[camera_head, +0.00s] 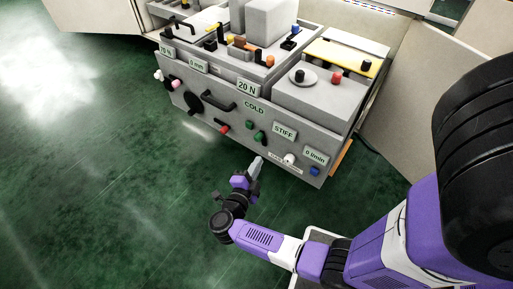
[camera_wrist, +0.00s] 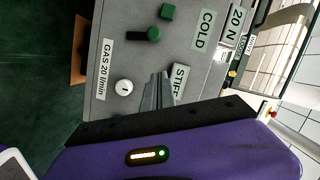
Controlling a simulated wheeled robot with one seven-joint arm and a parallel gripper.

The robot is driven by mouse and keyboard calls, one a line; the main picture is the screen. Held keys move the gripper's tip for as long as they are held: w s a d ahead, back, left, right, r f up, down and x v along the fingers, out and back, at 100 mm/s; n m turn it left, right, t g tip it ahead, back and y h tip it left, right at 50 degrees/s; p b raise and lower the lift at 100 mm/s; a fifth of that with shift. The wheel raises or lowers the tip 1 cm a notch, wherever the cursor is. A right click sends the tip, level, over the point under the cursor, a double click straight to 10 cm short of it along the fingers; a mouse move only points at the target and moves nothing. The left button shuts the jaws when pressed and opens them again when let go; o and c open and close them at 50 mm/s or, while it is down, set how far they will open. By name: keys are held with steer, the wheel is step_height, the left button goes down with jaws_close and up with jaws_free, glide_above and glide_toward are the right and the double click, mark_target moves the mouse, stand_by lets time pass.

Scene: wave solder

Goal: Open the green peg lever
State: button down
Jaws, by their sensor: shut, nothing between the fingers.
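A green peg lever (camera_head: 259,137) sits on the front face of the grey machine, under the COLD label. In the wrist view it shows as a round green knob (camera_wrist: 153,34) with a dark stem pointing left. My gripper (camera_head: 257,163) is in front of and below the panel, apart from the lever. Its fingers (camera_wrist: 158,82) are together and empty, overlapping the view of the panel next to the STIFF label.
A white knob (camera_wrist: 124,87) and a blue knob (camera_head: 315,171) are on the lower right of the panel. A red lever (camera_head: 224,128) and a black handle (camera_head: 217,101) are to the left. The green floor (camera_head: 130,190) before the machine is clear.

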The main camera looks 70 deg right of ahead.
steer(key=w+d+f+b, duration=0.1)
steer(key=d+b, duration=0.1)
steer(key=d, duration=0.3)
steer(key=w+d+f+b, duration=0.1)
steer(key=d+b, duration=0.2)
steer(key=d, duration=0.3)
steer(key=shift+w+f, duration=0.3)
steer(key=shift+w, duration=0.1)
